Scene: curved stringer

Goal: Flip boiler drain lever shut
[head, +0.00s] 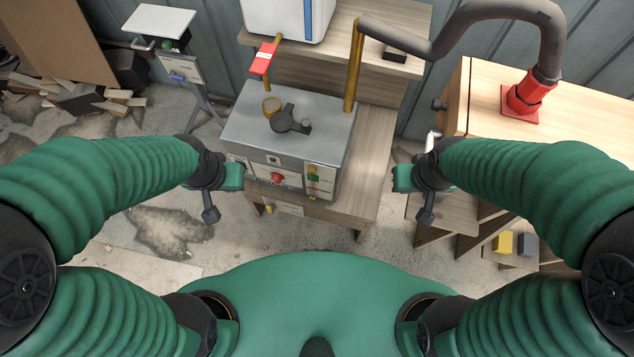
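The grey metal box that looks like the boiler (240,128) stands on a wooden stand in the middle. A red lever with a white label (264,60) sits on a brass pipe at its back left. A dark handled fitting (290,121) is on its top. A small brass fitting (267,208) shows low under its front left; I cannot tell which part is the drain lever. My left gripper (230,178) is left of the box's front, apart from the levers. My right gripper (404,179) is right of the stand. Neither visibly holds anything; their finger openings are unclear.
The box front has a red knob (277,178) and coloured switches. A thick brass pipe (352,70) and grey hose (480,12) run right to a red fitting (525,98) on a wooden bench (590,110). A small stand (160,22) is back left. Floor between my arms is partly clear.

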